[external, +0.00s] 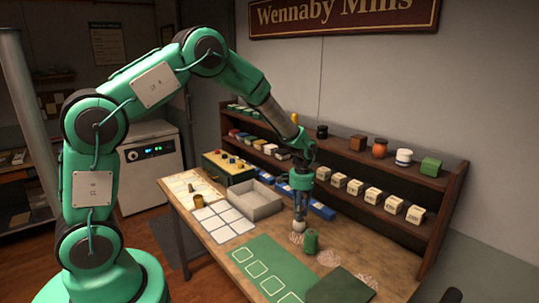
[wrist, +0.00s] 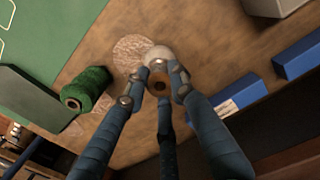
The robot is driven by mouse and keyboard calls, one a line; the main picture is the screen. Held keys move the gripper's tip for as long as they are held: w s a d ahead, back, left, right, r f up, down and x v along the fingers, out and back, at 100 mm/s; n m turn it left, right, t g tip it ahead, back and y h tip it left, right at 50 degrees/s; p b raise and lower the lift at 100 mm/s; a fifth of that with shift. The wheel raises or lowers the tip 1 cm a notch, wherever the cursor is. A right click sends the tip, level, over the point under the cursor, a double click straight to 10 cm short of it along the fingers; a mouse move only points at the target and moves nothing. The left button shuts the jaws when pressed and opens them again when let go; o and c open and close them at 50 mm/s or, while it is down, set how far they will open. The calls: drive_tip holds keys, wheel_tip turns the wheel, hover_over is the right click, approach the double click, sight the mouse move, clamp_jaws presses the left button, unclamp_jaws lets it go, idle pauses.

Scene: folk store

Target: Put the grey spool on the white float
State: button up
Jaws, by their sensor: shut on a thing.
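My gripper (wrist: 157,88) is shut on a small pale grey-white round thing with a brown core end, which I take for the grey spool (wrist: 159,54). In the external view my gripper (external: 299,220) points down with this pale thing at its tips, low over the table. Whether it touches the table I cannot tell. A pale lacy disc (wrist: 133,50) lies flat right beside it, also seen in the external view (external: 296,239). I cannot pick out a white float with certainty; it may be hidden behind the fingers.
A green mat (external: 262,257) with white outlines lies in front. A grey open box (external: 250,205) and blue boxes (external: 321,210) stand behind. A wooden shelf (external: 370,165) runs along the wall.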

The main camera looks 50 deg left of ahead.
drive_tip(key=o, duration=0.8)
drive_tip(key=shift+f, duration=0.1)
wheel_tip(320, 180, up, 12)
drive_tip(key=p, duration=0.1)
drive_tip(key=shift+r, duration=0.2)
drive_tip(key=shift+a, duration=0.1)
idle(0.4)
